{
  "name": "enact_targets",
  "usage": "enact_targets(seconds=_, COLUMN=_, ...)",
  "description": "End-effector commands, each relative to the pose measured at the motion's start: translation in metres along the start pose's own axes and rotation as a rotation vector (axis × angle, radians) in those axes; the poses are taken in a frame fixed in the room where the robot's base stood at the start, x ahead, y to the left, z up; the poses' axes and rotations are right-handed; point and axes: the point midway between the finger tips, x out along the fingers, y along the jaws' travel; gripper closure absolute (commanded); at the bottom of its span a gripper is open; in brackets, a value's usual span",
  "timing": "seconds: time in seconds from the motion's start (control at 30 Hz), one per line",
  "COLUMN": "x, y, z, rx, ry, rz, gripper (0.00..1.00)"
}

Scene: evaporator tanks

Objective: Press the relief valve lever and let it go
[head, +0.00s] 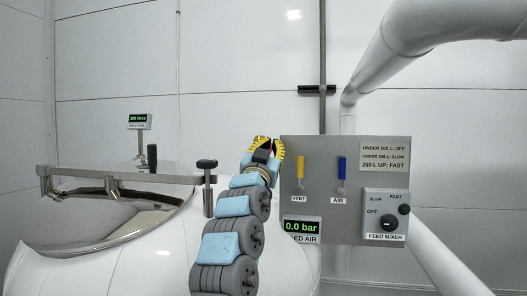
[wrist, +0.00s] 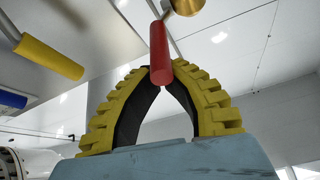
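The relief valve lever, a red cylindrical handle (wrist: 160,52) on a brass fitting (wrist: 188,6), hangs down at the top middle of the wrist view. Its lower end overlaps my gripper's fingertips (wrist: 163,72). I cannot tell whether it is between them, touching them or only in line with them. The yellow, black-lined fingers arch toward each other. The handle hides where the tips come closest, so I cannot tell if they are shut. In the head view my gripper (head: 264,143) is raised at the left edge of the grey panel (head: 320,226). The red lever is not clear there.
The panel carries a yellow VENT lever (head: 300,168), a blue AIR lever (head: 342,168), a mixer knob (head: 389,224) and a display (head: 302,226) reading 0.0 bar. A domed tank lid (head: 90,222) and a clamp post (head: 207,180) stand left. A white pipe (head: 400,45) crosses upper right.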

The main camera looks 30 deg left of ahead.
Motion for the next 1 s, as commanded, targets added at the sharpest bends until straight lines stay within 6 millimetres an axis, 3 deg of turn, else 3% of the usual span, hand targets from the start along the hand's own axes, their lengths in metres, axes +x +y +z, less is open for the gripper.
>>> enact_targets(seconds=0.4, x=-0.0034, y=0.0033, z=0.0103, rx=-0.002, ry=-0.004, rz=0.002, gripper=1.0)
enact_targets(seconds=1.0, x=-0.0016, y=0.0035, z=0.0044, rx=-0.001, ry=-0.003, rz=0.003, gripper=1.0)
